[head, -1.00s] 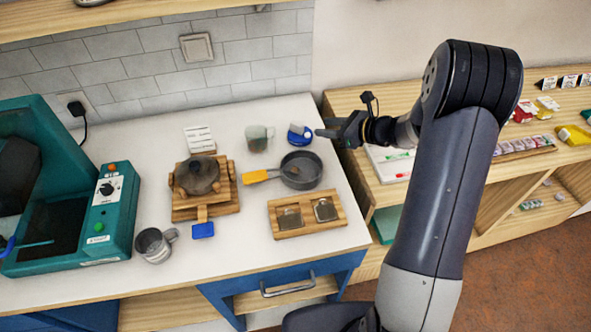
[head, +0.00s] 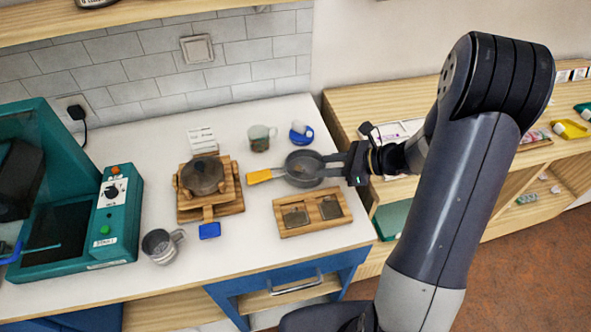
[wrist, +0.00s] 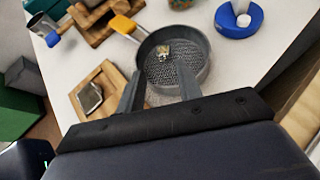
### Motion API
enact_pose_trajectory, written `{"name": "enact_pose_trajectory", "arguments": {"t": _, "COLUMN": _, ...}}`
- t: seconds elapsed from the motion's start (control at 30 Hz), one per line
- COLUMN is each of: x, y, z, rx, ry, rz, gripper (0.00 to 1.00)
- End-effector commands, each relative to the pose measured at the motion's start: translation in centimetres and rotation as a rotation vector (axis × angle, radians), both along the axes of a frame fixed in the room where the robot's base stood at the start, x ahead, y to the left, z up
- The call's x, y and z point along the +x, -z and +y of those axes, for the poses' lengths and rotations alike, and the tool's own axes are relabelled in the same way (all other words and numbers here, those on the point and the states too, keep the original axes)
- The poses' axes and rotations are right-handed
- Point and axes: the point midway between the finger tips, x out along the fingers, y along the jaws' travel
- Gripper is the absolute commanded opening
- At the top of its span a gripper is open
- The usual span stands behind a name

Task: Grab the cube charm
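A small cube-like charm (wrist: 163,51), silvery with a brownish tint, lies inside the grey round pan (wrist: 201,74) in the wrist view. The pan (head: 303,181) has an orange-yellow handle and stands on the white counter in the head view, where the charm is too small to make out clearly. My gripper (head: 329,167) is at the pan's right rim in the head view. In the wrist view its two fingers (wrist: 160,85) are apart with nothing between them, over the near part of the pan. The charm lies beyond the fingertips.
A wooden tray (head: 331,228) with two dark square inserts sits in front of the pan. A blue-and-white item (head: 301,134) and a mug (head: 260,138) stand behind it. A wooden stand (head: 228,206) is to the left. A shelf (head: 352,99) adjoins at right.

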Motion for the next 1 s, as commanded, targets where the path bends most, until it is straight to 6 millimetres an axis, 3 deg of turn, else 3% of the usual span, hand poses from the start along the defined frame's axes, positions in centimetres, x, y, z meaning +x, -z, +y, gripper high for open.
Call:
{"name": "enact_pose_trajectory", "arguments": {"t": 0.1, "x": 0.6, "y": 0.9, "z": 1.6, "rx": 0.0, "ry": -0.004, "rz": 0.001, "gripper": 0.34}}
{"name": "enact_pose_trajectory", "arguments": {"t": 0.7, "x": 3.0, "y": 4.1, "z": 6.2, "rx": -0.001, "ry": 0.0, "rz": 0.0, "gripper": 0.34}}
{"name": "enact_pose_trajectory", "arguments": {"t": 1.0, "x": 3.1, "y": 4.3, "z": 6.4, "rx": -0.001, "ry": 0.003, "rz": -0.001, "gripper": 0.32}}
